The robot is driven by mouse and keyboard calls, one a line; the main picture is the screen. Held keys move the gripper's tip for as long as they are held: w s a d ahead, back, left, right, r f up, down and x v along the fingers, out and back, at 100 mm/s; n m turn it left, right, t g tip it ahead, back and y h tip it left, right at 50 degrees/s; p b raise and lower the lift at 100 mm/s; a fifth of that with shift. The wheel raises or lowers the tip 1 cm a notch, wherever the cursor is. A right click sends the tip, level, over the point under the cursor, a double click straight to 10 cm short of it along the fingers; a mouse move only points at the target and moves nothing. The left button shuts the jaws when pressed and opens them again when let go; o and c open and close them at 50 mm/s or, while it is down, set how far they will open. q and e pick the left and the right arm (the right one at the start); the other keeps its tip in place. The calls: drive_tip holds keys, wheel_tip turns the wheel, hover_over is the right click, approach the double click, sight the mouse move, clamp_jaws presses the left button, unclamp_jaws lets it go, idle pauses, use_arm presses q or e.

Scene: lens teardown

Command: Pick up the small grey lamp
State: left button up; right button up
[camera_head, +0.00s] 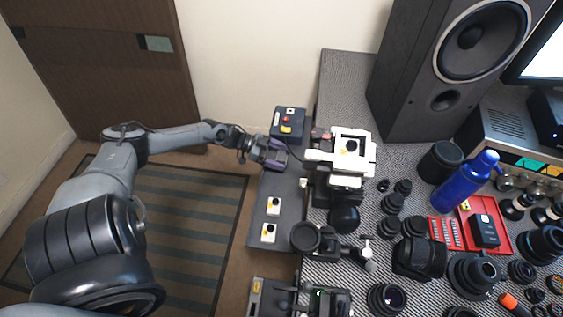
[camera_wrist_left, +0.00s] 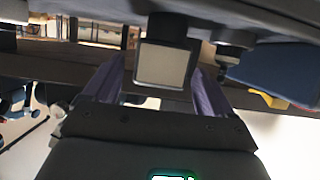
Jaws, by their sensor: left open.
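My left gripper (camera_head: 279,156) is at the left edge of the bench in the head view, with purple fingers pointing right. In the left wrist view, the fingers of this gripper (camera_wrist_left: 158,80) are spread apart. A small dark block with a light grey square face (camera_wrist_left: 165,65) shows between them. It looks like the small grey lamp, but I cannot be sure. I cannot tell whether the fingers touch it. In the head view I cannot make out the lamp clearly. My right gripper is not in view.
A dark control box (camera_head: 288,122) with a red button stands just behind the gripper. A white fixture (camera_head: 366,153) stands to its right. Two small button boxes (camera_head: 273,206) sit nearer on the narrow shelf. Several lenses, a blue bottle (camera_head: 464,183) and a speaker (camera_head: 405,70) fill the right.

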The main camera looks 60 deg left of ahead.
use_arm(q)
drive_tip(key=shift+b+x, duration=0.5)
drive_tip(key=shift+x, duration=1.1)
drive_tip(key=c, duration=1.1)
drive_tip(key=shift+r, duration=0.1)
drive_tip(key=shift+c, duration=0.5)
